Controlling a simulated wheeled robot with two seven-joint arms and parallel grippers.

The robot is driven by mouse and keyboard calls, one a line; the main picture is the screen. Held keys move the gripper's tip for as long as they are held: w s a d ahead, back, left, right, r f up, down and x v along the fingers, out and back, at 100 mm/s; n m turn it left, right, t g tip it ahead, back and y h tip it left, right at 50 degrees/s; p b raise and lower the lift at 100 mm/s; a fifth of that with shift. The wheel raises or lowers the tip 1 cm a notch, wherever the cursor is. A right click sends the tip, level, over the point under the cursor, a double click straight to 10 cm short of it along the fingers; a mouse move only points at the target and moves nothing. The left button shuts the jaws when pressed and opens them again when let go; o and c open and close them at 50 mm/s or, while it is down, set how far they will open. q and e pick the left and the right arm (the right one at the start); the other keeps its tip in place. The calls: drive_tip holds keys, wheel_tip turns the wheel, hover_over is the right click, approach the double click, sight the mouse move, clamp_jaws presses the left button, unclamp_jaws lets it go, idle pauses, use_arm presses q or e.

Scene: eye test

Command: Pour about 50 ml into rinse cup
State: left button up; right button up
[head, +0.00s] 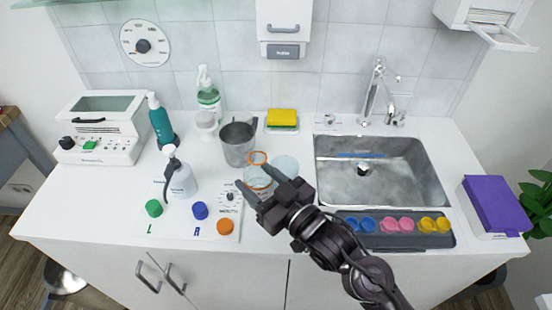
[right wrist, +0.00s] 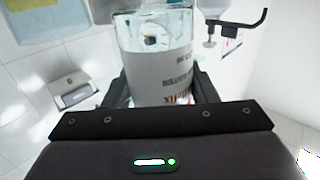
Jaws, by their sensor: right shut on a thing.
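My right gripper (head: 260,181) is shut on a clear container (head: 257,177) over the counter. In the right wrist view this container (right wrist: 160,75) stands between the fingers, with a white printed label and a clear upper part; I cannot tell how much liquid is in it. A grey metal jug (head: 238,142) stands behind, upright. I cannot tell for sure which thing is the rinse cup. My left gripper is not in view.
A white spray bottle (head: 180,181) and a board with coloured caps (head: 225,227) are at left. The sink (head: 345,180) is at right. A dark tray (head: 445,241) with blue, pink and yellow cases lies in front of it. Soap bottles stand at the back left.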

drive_tip(key=shift+a, duration=0.15)
drive_tip(key=shift+s, duration=0.1)
drive_tip(key=shift+f, duration=0.15)
